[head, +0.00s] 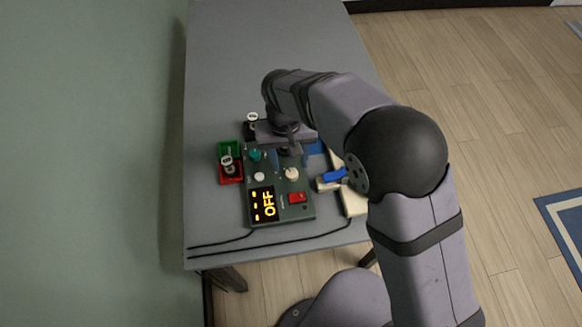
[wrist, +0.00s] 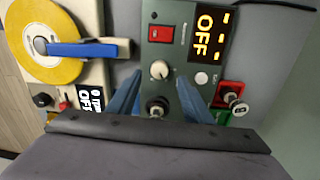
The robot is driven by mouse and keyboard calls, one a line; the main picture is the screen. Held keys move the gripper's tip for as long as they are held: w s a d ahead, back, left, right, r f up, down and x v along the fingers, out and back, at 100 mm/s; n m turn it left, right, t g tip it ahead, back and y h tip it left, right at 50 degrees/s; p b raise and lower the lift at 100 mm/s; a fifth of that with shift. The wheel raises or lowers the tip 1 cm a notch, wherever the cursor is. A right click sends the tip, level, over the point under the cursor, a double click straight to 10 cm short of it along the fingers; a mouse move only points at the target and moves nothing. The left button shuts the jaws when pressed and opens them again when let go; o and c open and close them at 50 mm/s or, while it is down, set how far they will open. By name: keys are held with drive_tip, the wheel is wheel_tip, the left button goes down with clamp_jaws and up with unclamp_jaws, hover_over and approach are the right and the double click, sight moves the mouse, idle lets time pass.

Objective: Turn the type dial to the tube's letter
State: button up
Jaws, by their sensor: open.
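A green-grey tester box (head: 284,211) stands on the table, its display (head: 263,204) reading OFF with dashes beside it. A cream dial (head: 292,174) is on its top; it also shows in the wrist view (wrist: 160,70), just beyond the fingertips. I cannot read any letters around it. My gripper (head: 290,157) is above the box's far part. In the wrist view its blue fingers (wrist: 157,98) are apart, with a dark round fitting (wrist: 157,107) seen between them; whether that is a tube in a socket I cannot tell. A teal knob (head: 255,155) is at the box's far left.
A red switch (head: 298,198) and white button (head: 259,176) are on the box. Left of it are a red tray (head: 231,180) holding a white-topped tube (head: 227,164) and a green tray (head: 229,148). A cream device with a yellow disc (wrist: 73,68) and blue lever (wrist: 82,49) stands right of it.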

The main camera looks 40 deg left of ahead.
sight(291, 173)
drive_tip(key=shift+w+d+f+p, duration=0.1)
drive_tip(key=shift+f+p, duration=0.45)
drive_tip(key=shift+f, duration=2.05)
drive_tip(key=c, duration=1.1)
